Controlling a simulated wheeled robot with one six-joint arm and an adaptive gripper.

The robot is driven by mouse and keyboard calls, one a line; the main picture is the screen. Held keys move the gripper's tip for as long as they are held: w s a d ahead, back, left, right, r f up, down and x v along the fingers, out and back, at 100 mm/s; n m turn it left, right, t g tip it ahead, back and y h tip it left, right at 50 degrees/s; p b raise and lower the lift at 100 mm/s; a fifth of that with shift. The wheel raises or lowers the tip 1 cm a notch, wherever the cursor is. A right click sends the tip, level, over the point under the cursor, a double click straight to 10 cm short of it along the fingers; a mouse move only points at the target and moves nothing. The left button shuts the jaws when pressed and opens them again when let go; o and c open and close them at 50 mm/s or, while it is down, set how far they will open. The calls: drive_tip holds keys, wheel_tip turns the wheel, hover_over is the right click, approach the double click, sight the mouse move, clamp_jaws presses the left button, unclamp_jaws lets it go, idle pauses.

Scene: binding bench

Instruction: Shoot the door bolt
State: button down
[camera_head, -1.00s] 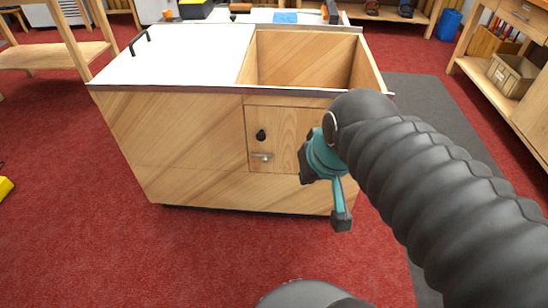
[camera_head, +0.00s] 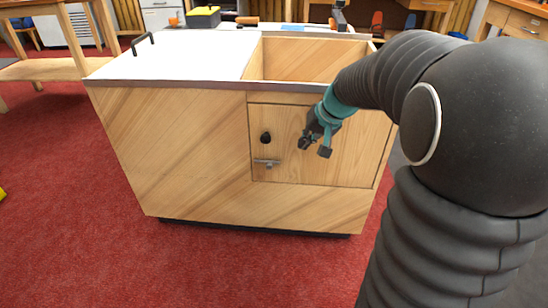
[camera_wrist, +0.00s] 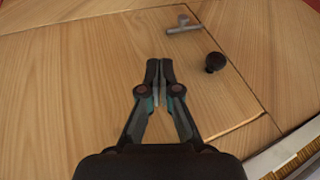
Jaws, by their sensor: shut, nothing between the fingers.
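The cabinet door (camera_head: 345,160) is a light wooden panel that looks flush with the bench front. A small grey metal bolt (camera_head: 266,163) lies on it near its left edge, below a round black knob (camera_head: 265,138). In the wrist view the bolt (camera_wrist: 184,26) is at the top and the knob (camera_wrist: 215,62) below and right of it. I cannot tell whether the bolt's end crosses the door gap. My gripper (camera_head: 314,148) is in front of the door, right of knob and bolt, touching neither. Its fingers (camera_wrist: 160,68) are together and empty.
The bench (camera_head: 170,145) has a white top (camera_head: 180,55) with a black handle and an open bin at right. Red carpet (camera_head: 90,240) lies free in front. A wooden shelf unit (camera_head: 45,70) stands at the left. My arm fills the right side.

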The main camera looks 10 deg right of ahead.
idle(0.3)
drive_tip(key=b, duration=0.2)
approach(278, 161)
wheel_tip(278, 161, down, 4)
drive_tip(key=shift+s+d+f, duration=0.1)
drive_tip(key=shift+d, duration=0.1)
drive_tip(key=a, duration=0.1)
drive_tip(key=w+a+f, duration=0.1)
drive_tip(key=shift+a+f, duration=0.25)
drive_tip(key=shift+w+a+f, duration=0.2)
drive_tip(key=shift+a+f, duration=0.05)
drive_tip(key=shift+a, duration=0.25)
